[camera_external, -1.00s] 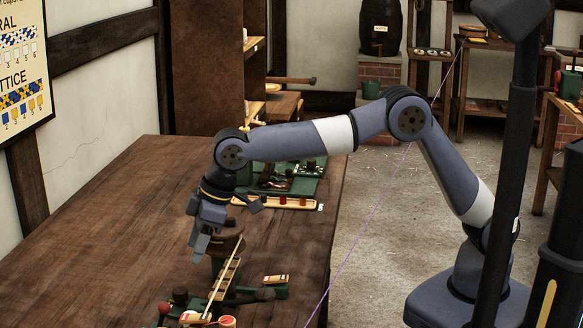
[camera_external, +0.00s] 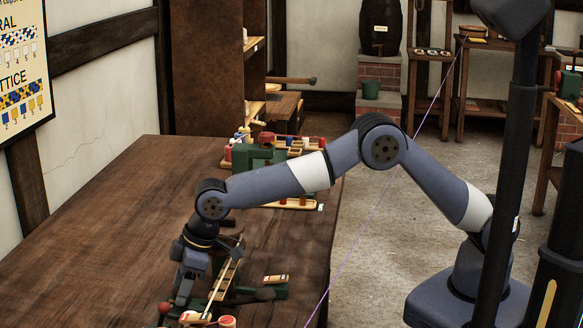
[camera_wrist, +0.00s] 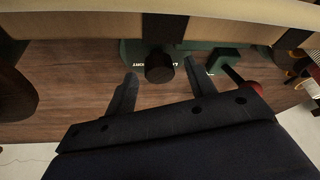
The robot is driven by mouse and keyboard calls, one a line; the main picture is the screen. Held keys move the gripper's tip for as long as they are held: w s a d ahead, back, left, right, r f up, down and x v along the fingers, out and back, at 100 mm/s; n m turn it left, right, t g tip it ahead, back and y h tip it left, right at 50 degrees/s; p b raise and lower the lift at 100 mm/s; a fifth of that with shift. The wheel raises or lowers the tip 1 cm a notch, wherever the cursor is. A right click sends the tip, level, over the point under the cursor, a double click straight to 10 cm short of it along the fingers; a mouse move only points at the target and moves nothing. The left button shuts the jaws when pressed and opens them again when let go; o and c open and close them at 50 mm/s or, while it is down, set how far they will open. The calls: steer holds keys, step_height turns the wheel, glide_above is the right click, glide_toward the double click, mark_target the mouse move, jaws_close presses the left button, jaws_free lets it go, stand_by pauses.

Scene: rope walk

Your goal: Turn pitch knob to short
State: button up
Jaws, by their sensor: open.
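The pitch knob (camera_wrist: 159,66) is a dark round knob on a green base (camera_wrist: 134,48), near the middle of the wrist view. My gripper (camera_wrist: 162,75) is open in the wrist view, with one finger on each side of the knob. The knob lies between the fingertips, and I cannot tell whether either finger touches it. In the external view my gripper (camera_external: 183,290) points down at the left side of the bench device, and the knob is hidden there.
A pale wooden bar (camera_wrist: 80,25) crosses the top of the wrist view. A red knob (camera_wrist: 253,87) sits right of the gripper. In the external view a slanted slatted rail (camera_external: 222,285) stands beside the gripper. The bench (camera_external: 105,235) is clear to the left.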

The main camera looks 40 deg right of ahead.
steer(key=shift+c, duration=0.2)
steer(key=c, duration=0.9)
steer(key=m+t+h+p, duration=0.1)
steer(key=m, duration=0.2)
steer(key=shift+s+m, duration=0.15)
steer(key=shift+m, duration=0.25)
steer(key=m+t+h+p, duration=0.1)
steer(key=m, duration=0.3)
steer(key=shift+a+m, duration=0.15)
steer(key=shift+m, duration=0.25)
